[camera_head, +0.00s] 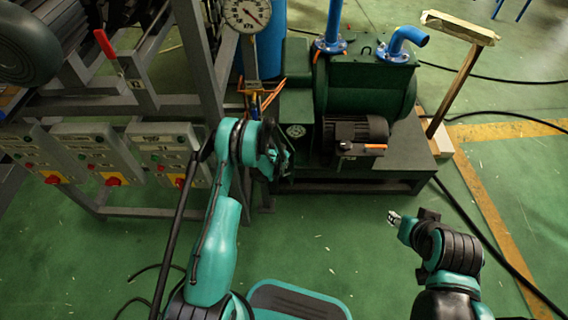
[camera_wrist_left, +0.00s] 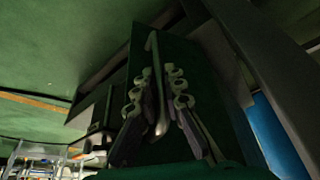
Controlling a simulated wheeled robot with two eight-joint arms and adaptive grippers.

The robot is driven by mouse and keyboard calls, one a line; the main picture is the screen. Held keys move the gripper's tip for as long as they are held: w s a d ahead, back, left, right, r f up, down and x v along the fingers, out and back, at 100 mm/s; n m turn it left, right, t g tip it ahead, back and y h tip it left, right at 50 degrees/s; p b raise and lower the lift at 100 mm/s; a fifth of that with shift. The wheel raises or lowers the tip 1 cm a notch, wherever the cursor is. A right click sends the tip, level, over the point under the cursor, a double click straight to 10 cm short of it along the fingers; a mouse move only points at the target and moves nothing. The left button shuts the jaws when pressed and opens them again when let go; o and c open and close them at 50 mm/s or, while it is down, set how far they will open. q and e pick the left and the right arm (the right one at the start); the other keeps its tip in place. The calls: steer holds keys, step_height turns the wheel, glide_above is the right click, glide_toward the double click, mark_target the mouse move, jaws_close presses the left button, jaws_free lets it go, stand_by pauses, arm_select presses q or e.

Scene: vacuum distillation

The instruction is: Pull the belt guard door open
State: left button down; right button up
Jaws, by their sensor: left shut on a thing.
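The green vacuum pump (camera_head: 365,88) stands at the top centre of the head view. Its belt guard door (camera_head: 297,108) is a dark green panel on the pump's left side, and it fills the middle of the left wrist view (camera_wrist_left: 205,50). A slim grey handle (camera_wrist_left: 152,55) runs along the panel. My left gripper (camera_head: 280,160) is at the front left of the pump. In the wrist view its fingers (camera_wrist_left: 158,100) close around the handle. My arm hides part of this contact in the head view. My right gripper (camera_head: 394,218) hangs over the floor, away from the pump.
A dark motor (camera_head: 358,132) sits at the pump's front. A grey frame with control boxes (camera_head: 165,150) stands to the left, a pressure gauge (camera_head: 246,14) above. The green floor (camera_head: 330,235) in front is open.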

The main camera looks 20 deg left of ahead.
arm_select(q)
steer(key=shift+w+a, duration=0.1)
steer(key=c, duration=1.6)
jaws_free()
steer(key=shift+r, duration=0.1)
steer(key=v, duration=1.1)
steer(key=shift+r, duration=0.35)
